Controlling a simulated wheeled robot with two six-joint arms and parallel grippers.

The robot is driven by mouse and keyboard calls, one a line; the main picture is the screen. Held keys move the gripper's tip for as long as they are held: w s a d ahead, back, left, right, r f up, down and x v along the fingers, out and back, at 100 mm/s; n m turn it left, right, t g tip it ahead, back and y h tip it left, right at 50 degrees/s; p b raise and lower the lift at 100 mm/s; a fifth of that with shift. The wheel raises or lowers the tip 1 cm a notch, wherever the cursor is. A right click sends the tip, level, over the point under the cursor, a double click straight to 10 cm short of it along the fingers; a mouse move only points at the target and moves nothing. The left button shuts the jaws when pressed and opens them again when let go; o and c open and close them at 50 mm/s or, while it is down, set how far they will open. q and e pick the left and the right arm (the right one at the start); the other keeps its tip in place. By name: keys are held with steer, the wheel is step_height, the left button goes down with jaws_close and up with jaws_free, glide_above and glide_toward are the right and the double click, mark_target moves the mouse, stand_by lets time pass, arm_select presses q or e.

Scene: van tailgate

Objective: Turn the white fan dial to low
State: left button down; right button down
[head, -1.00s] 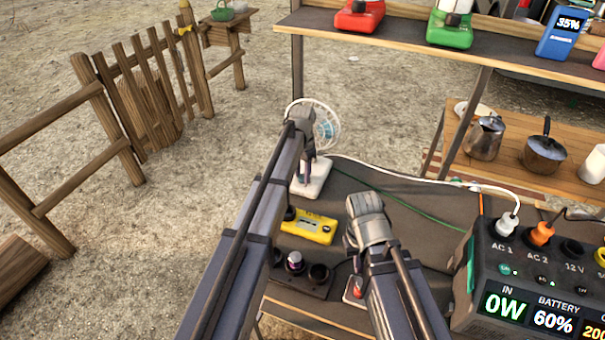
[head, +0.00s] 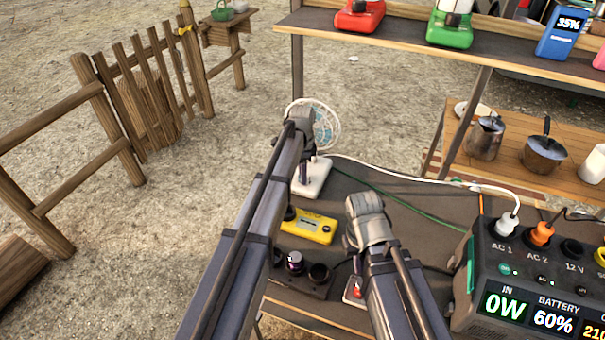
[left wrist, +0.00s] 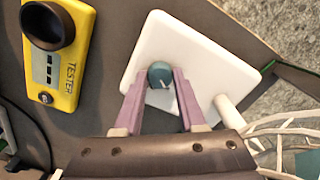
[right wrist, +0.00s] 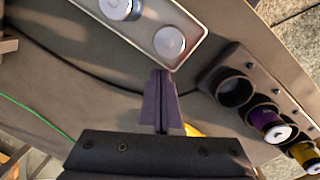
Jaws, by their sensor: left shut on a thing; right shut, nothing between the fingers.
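The white fan stands at the far end of the dark table; its round cage (head: 327,127) and white base (head: 318,180) show in the head view. The base (left wrist: 210,62) fills the middle of the left wrist view. A round teal dial (left wrist: 160,74) sits on it, with a small pale mark towards its lower edge. Any setting labels are not readable. My left gripper (left wrist: 160,82) is shut on the dial, one finger on each side; it also shows in the head view (head: 305,174). My right gripper (right wrist: 161,74) is shut and empty.
A yellow tester (head: 307,226) lies beside the fan base. A socket block (right wrist: 235,92) and a pale-framed panel (right wrist: 150,25) lie near my right gripper. The power station (head: 530,275) stands at right, reading 0W in and 60%. A shelf (head: 400,35) overhangs behind.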

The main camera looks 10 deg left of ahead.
arm_select(q)
steer(key=shift+m, duration=0.7)
steer(key=c, duration=0.5)
jaws_free()
steer(key=shift+r, duration=0.15)
arm_select(e)
steer(key=shift+r, duration=0.1)
arm_select(q)
step_height(320, 180, up, 8)
steer(key=p, duration=0.8)
steer(key=shift+f, duration=0.2)
arm_select(e)
step_height(320, 180, up, 8)
steer(key=shift+f, duration=0.2)
